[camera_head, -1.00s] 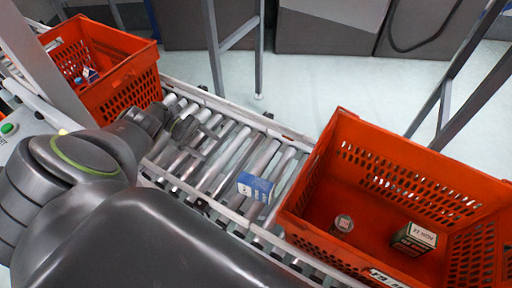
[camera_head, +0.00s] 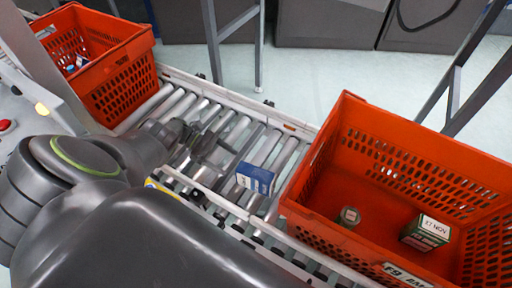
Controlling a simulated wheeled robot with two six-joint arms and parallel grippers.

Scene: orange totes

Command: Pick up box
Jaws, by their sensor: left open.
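A small blue and white box (camera_head: 256,178) stands on the roller conveyor (camera_head: 226,132), left of the near orange tote. My left gripper (camera_head: 218,152) is over the rollers to the left of the box, with its fingers pointing toward it. The gripper is open and apart from the box. My right gripper is not in view.
The near orange tote (camera_head: 408,133) on the right holds a green and white box (camera_head: 426,232) and a small can (camera_head: 348,217). Another orange tote (camera_head: 126,82) stands at the upper left with small items inside. Grey metal posts (camera_head: 212,40) rise behind the conveyor.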

